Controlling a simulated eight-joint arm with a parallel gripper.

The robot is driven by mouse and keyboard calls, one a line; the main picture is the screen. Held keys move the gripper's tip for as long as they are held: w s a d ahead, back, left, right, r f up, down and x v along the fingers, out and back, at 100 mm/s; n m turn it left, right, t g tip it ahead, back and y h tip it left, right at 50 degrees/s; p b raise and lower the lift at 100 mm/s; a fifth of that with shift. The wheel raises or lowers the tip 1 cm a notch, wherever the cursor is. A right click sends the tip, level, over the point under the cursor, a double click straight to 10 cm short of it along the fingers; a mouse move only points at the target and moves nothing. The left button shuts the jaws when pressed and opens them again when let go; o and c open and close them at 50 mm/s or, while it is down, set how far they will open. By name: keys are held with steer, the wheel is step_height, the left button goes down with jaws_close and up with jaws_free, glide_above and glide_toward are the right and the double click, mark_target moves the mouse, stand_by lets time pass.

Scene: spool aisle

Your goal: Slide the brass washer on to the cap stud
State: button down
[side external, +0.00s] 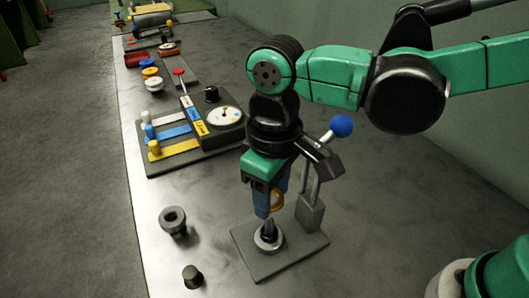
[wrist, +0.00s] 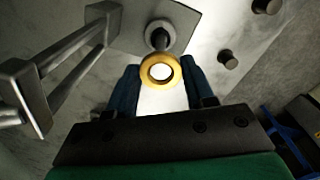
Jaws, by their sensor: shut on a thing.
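The brass washer (wrist: 147,71) is a yellow ring pinched between the two blue fingers in the wrist view. In the side view, part of the washer (side external: 278,201) shows at the fingertips. My gripper (side external: 270,204) is shut on it, above the grey base plate (side external: 297,252). The cap stud (side external: 268,231) is a short dark post standing upright from a pale round collar on this plate. The stud also shows in the wrist view (wrist: 161,41), just beyond the washer's far rim. The washer looks apart from and above the stud; the exact gap is hard to tell.
A lever with a blue ball (side external: 341,125) and a padlock-like grey piece (side external: 310,210) stand close right of my gripper. A dark ring-topped part (side external: 173,221) and a small dark knob (side external: 193,276) stand left of the plate. A panel with coloured sliders (side external: 180,132) lies behind.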

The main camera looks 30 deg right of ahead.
mark_target(271, 217)
steer(key=shift+f, duration=3.5)
steer(key=shift+c, duration=1.2)
jaws_free()
steer(key=shift+r, duration=2.8)
